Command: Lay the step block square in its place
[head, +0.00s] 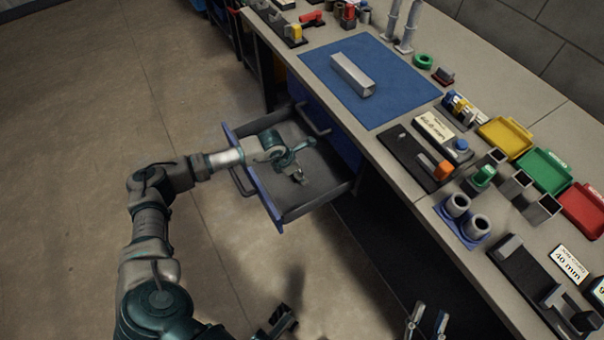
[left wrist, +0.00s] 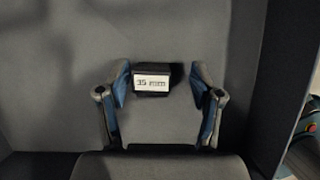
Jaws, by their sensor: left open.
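A small dark block with a white "35 mm" label (left wrist: 151,84) lies on the grey drawer floor in the left wrist view; I take it for the step block. My left gripper (left wrist: 160,82) is open, with a finger on each side of the block and gaps between. In the head view my left gripper (head: 302,163) is inside the open drawer (head: 325,192), and the block cannot be made out there. My right gripper (head: 427,322) is at the bottom edge, fingers apart and empty.
The blue-fronted drawer sticks out from the workbench. On the bench are a blue mat (head: 392,92) with a grey channel bar (head: 352,74), a dark fixture (head: 412,157), yellow (head: 505,137), green (head: 545,170) and red (head: 583,208) bins, and a "40 mm" card (head: 570,264).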

